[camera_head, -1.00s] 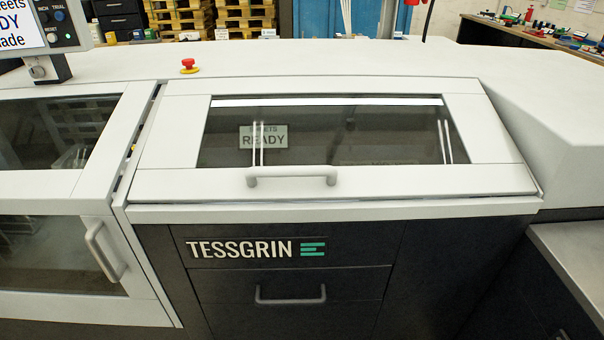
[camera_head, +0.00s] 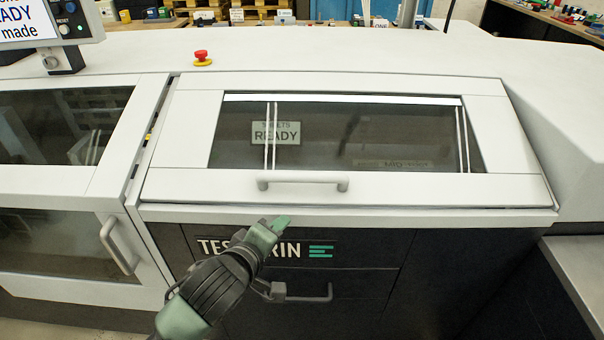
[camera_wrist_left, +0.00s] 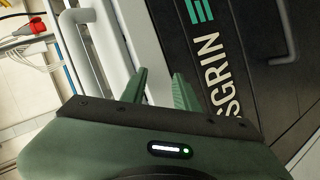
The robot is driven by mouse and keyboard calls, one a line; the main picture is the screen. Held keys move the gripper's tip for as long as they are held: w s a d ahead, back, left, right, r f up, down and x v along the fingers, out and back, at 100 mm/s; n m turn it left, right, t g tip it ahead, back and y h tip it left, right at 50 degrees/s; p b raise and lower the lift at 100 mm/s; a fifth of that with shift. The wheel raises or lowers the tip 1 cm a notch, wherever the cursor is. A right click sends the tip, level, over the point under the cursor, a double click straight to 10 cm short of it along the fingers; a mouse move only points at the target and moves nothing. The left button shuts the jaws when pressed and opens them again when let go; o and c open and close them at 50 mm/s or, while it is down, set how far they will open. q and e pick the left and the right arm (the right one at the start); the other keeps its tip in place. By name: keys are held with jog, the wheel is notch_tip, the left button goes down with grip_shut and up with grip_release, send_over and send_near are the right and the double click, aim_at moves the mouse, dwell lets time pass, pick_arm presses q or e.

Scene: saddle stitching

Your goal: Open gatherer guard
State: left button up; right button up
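The gatherer guard is the white-framed cover (camera_head: 400,186) with a dark window, and it lies closed on the machine top. Its grey bar handle (camera_head: 303,184) is on the lower frame edge. My left gripper (camera_head: 278,222) is just below and in front of this handle, apart from it, over the front panel. In the left wrist view its two green fingers (camera_wrist_left: 158,90) are spread with an empty gap. A pale bar, apparently the guard handle (camera_wrist_left: 75,55), shows left of the fingers there. My right gripper is not in view.
A red emergency stop button (camera_head: 202,57) stands behind the guard's left corner. A control screen (camera_head: 27,22) is at the upper left. A second windowed guard (camera_head: 60,180) with a side handle is on the left. A drawer handle (camera_head: 305,298) lies below the lettering.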

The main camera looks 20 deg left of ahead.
aim_at(299, 181)
pick_arm(q)
jog(key=w+r+n+t, duration=0.1)
jog(key=r, duration=0.2)
jog(key=d+r+n+t+h, duration=0.1)
jog(key=r+n, duration=0.1)
jog(key=r, duration=0.1)
jog(key=w+r+n, duration=0.1)
jog(key=r, duration=0.2)
jog(key=shift+w+d+r+t, duration=0.15)
jog(key=shift+w+d+t, duration=0.15)
jog(key=shift+t, duration=0.1)
jog(key=p+x, duration=0.1)
jog(key=x, duration=0.6)
jog(key=shift+w+d+p, duration=0.15)
jog(key=shift+w+p, duration=0.05)
jog(key=shift+p, duration=0.2)
grip_shut()
